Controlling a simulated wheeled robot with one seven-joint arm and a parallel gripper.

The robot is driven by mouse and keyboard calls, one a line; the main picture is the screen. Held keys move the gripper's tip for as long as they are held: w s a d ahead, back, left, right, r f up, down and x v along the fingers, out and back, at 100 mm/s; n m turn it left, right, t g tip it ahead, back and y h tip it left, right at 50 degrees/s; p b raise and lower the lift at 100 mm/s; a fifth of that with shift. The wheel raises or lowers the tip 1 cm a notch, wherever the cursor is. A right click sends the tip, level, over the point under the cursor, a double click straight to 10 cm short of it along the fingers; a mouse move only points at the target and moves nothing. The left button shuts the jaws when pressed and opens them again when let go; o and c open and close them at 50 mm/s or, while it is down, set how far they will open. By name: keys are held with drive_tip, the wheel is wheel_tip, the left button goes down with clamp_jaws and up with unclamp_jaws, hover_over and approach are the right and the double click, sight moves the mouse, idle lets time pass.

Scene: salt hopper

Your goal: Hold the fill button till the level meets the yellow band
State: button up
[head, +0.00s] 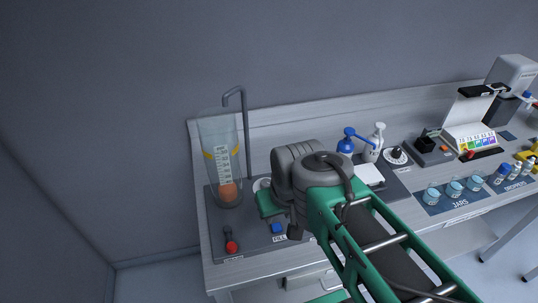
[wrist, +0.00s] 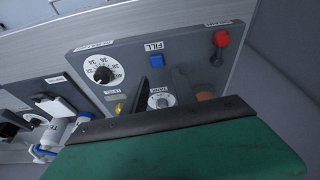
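The clear hopper (head: 217,148) stands at the left end of the bench, with a scale and a yellow band (head: 208,155) partway up. Orange-pink salt (head: 228,192) lies at its bottom, its top well below the band. The blue fill button (head: 277,228) is on the grey panel, labelled FILL; it also shows in the wrist view (wrist: 157,59). My gripper (head: 293,231) is over the panel, close to the button's right in the head view. In the wrist view a dark finger shape points towards the button, apparently short of it. Its finger opening is unclear.
A red knob (head: 231,246) is at the panel's front left. The wrist view shows a numbered dial (wrist: 103,70) and a smaller dial (wrist: 160,101). Bottles (head: 346,143), jars (head: 432,195) and instruments stand to the right. A bent pipe (head: 244,130) rises behind the hopper.

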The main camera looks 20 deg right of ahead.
clamp_jaws()
idle(1.3)
